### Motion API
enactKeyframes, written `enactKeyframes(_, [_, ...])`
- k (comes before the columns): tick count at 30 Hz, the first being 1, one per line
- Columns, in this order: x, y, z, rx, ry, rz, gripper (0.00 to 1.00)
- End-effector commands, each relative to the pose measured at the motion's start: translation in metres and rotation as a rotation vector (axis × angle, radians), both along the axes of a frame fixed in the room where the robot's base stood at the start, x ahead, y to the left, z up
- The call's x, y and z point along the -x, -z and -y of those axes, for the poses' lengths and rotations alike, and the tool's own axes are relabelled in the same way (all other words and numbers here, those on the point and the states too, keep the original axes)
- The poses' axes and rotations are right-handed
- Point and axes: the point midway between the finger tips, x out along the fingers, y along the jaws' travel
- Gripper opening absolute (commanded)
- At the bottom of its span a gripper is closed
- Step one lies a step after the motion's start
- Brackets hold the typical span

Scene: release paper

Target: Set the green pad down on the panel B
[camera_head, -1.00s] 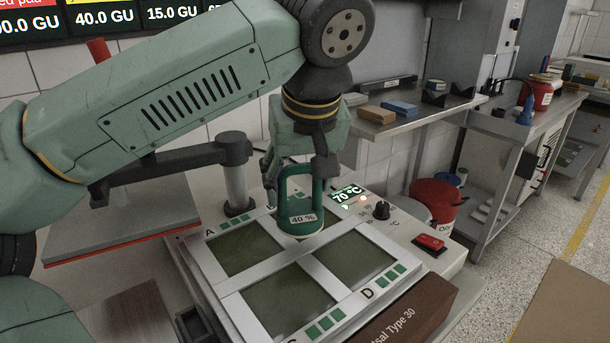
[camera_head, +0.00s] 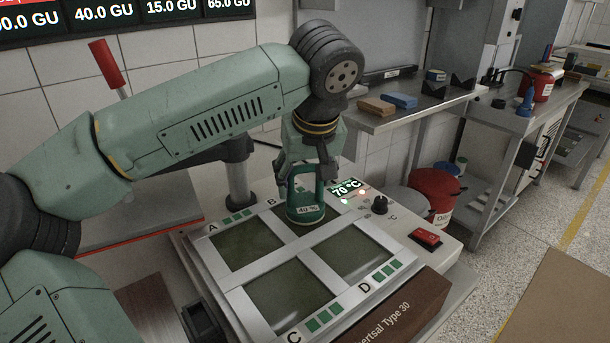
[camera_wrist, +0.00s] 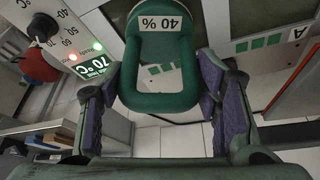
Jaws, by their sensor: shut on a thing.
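The green pad (camera_head: 305,214) has a loop handle and a white "40 %" label. My gripper (camera_head: 307,180) is shut on its handle from above; the pad is upright. The wrist view also shows the pad (camera_wrist: 160,100) between the purple-lined fingers of my gripper (camera_wrist: 165,88). In the head view the pad is over panel B (camera_head: 322,234), the dark window at the back of the framed plate, and hides part of it. I cannot tell whether its base touches the panel.
The other dark windows, A (camera_head: 245,249), C (camera_head: 285,290) and D (camera_head: 360,256), are bare. Right of the plate are a lit 70 °C display (camera_head: 346,188), a black knob (camera_head: 380,204) and a red switch (camera_head: 426,236).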

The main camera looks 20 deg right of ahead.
Motion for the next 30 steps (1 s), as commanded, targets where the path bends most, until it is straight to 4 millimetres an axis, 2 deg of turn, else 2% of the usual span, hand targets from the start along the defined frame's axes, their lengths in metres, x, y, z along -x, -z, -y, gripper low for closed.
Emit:
enactKeyframes(5, [0.000, 0.003, 0.000, 0.001, -0.001, 0.002, 0.00])
enactKeyframes(6, [0.000, 0.003, 0.000, 0.000, 0.000, 0.000, 0.59])
enactKeyframes(15, [0.000, 0.003, 0.000, 0.000, 0.000, -0.001, 0.78])
enactKeyframes(23, [0.000, 0.002, 0.000, 0.000, 0.000, 0.000, 0.78])
enactKeyframes(27, [0.002, -0.006, 0.000, 0.000, -0.001, 0.001, 0.78])
enactKeyframes(30, [0.008, -0.020, 0.000, 0.001, -0.002, 0.003, 0.78])
